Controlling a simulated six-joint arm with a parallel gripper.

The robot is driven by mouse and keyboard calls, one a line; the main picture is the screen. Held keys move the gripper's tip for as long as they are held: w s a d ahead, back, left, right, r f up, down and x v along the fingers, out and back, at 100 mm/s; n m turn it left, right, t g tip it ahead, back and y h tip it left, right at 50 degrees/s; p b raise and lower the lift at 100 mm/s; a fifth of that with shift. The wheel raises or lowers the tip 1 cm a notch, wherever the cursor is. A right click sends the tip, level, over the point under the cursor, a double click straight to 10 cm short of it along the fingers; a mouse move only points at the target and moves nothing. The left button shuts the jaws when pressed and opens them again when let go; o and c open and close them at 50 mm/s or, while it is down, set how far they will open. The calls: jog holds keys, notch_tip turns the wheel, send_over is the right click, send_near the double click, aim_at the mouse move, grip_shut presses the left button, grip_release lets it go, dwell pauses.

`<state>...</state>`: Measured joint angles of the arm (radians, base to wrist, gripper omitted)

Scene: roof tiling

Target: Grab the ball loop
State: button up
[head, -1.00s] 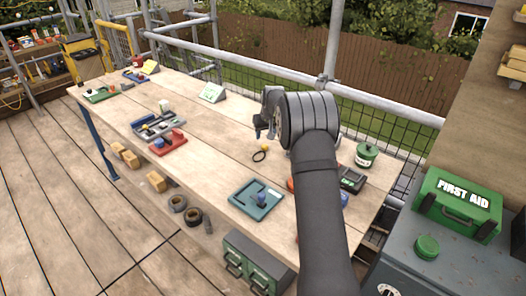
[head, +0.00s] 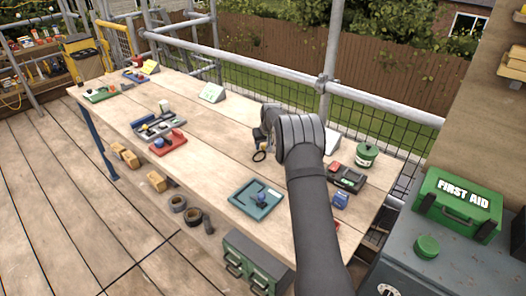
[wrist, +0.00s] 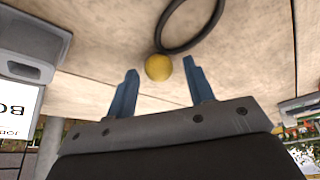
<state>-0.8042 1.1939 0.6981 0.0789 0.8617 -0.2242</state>
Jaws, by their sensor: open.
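The ball loop is a black ring with a yellow ball at one end. The ring (head: 259,155) lies on the bench in the head view, beside my gripper, and the ball is hidden there. In the wrist view the yellow ball (wrist: 158,67) shows between the fingertips or just beyond them, with part of the black ring (wrist: 172,42) past it. My gripper (wrist: 159,66) is open with two blue fingers, one on each side of the ball, and nothing is held. I cannot tell the exact height of the fingers over the bench.
A teal tray (head: 257,198) lies nearer on the wooden bench (head: 215,150). A green round tin (head: 366,155), a dark device (head: 346,177) and a blue item (head: 340,200) stand to the right of my arm. A white-and-green card stand (head: 212,92) stands farther back.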

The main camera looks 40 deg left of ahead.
jog(key=c, duration=1)
jog(key=shift+c, duration=0.2)
grip_shut()
